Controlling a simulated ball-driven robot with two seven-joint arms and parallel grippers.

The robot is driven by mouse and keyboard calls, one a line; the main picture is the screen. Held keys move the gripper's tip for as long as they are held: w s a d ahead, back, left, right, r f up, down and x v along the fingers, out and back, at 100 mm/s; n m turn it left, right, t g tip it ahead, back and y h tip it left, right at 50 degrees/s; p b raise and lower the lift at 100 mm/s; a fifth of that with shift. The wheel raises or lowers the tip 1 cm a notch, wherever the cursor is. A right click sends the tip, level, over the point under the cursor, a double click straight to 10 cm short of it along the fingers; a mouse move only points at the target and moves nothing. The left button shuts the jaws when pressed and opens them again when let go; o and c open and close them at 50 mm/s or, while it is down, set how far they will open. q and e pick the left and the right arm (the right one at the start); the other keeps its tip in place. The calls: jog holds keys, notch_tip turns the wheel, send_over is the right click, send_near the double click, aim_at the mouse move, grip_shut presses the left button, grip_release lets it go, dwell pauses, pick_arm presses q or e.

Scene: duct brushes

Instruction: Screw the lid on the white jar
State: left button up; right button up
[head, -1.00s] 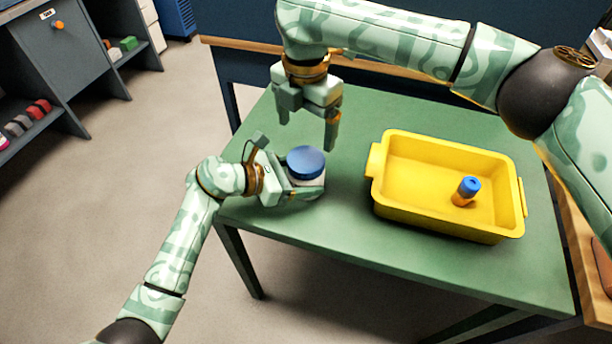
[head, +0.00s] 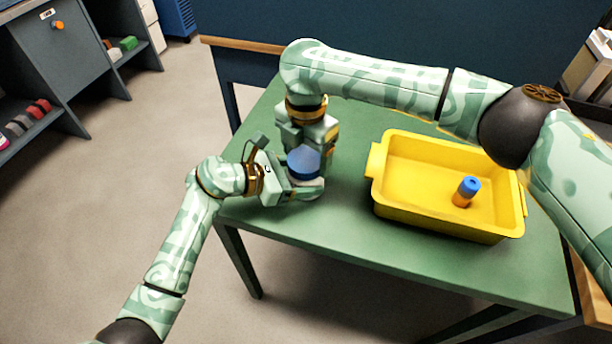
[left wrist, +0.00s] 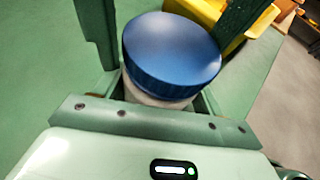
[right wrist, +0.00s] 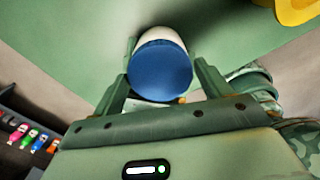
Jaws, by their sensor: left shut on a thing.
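The white jar (left wrist: 150,95) stands on the green table, mostly hidden under the blue lid (head: 304,162). The lid sits on the jar's mouth; I cannot tell whether it is threaded. In the left wrist view the lid (left wrist: 172,50) looks slightly tilted against the jar. My left gripper (head: 300,183) is shut on the jar from the left side. My right gripper (head: 308,148) points down over the jar. In the right wrist view its fingers are open on either side of the lid (right wrist: 160,72), with a small gap visible.
A yellow tray (head: 378,190) stands on the table to the right of the jar, with an orange and blue cylinder (head: 466,192) in it. The table (head: 345,240) is bare between the jar and the tray. Grey shelves (head: 85,70) stand at the far left.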

jog(key=c, duration=0.6)
jog(key=m, duration=0.6)
jog(key=shift+m, duration=0.3)
jog(key=shift+c, duration=0.2)
jog(key=m, duration=0.4)
jog(key=shift+m, duration=0.3)
jog(key=o, duration=1.1)
jog(key=shift+r, duration=0.15)
jog(key=shift+r, duration=2.1)
jog(key=shift+c, duration=0.4)
